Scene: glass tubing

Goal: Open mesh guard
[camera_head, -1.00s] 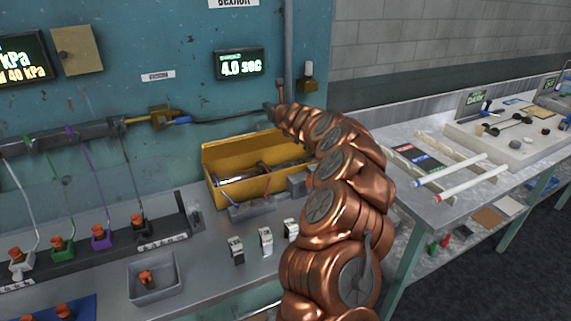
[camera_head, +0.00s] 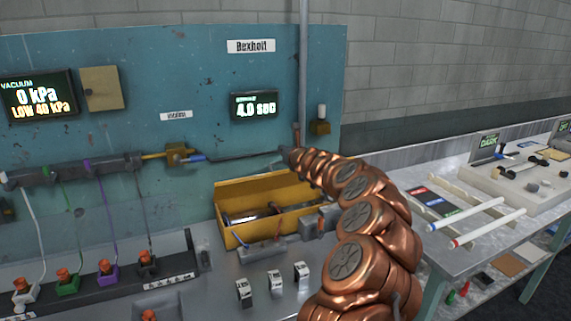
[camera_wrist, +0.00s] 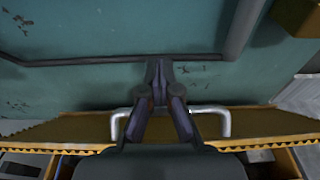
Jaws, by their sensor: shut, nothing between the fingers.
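A yellow guard panel (camera_head: 252,188) stands at the back of a yellow bin (camera_head: 233,236) on the bench, below my arm's end. The wrist view shows its toothed yellow edge (camera_wrist: 75,130) running across the picture, with a silver bar handle (camera_wrist: 223,122). My gripper (camera_wrist: 160,68) is shut and empty. Its fingers cross in front of the handle's middle, tips beyond the handle toward the teal wall. I cannot tell whether they touch the handle. In the head view my arm hides the bin's right end, and the fingers are not clear.
The teal wall panel (camera_head: 130,75) stands close behind, with a vertical grey pipe (camera_head: 303,70) and a thin dark line (camera_head: 240,156) near my wrist. White-faced switches (camera_head: 275,281) stand in front of the bin. A side bench (camera_head: 455,262) with rods is at right.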

